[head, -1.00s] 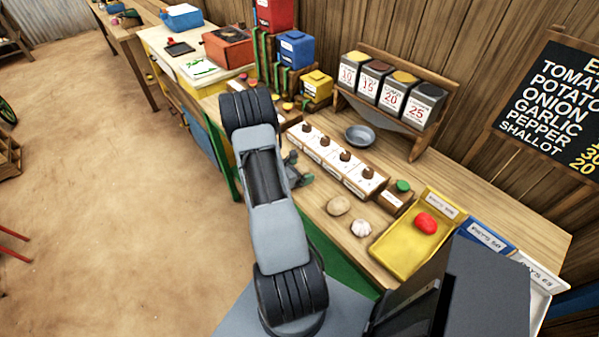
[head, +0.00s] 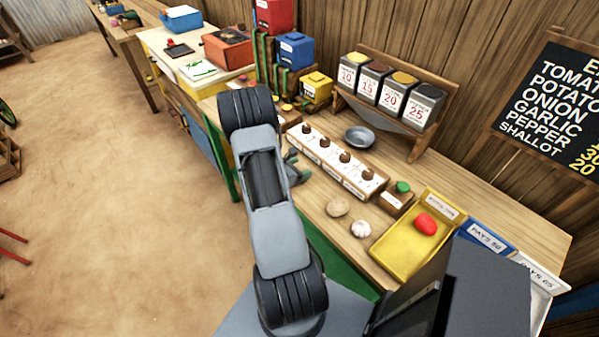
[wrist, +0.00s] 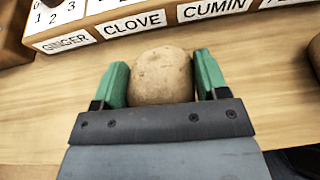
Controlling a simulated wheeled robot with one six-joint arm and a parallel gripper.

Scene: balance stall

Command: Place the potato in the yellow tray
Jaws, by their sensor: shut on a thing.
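My gripper (wrist: 161,66) is shut on a tan, speckled potato (wrist: 160,80), with one green finger on each side of it, low over the wooden counter. A second tan, potato-like vegetable (head: 338,207) lies on the counter between my gripper and the tray.
A white garlic bulb (head: 360,229) lies just left of the tray. A labelled spice rack (head: 338,163) runs behind my gripper; its ginger, clove and cumin labels (wrist: 137,22) are close in the wrist view. A grey bowl (head: 360,136) and a blue tray (head: 484,236) stand farther off.

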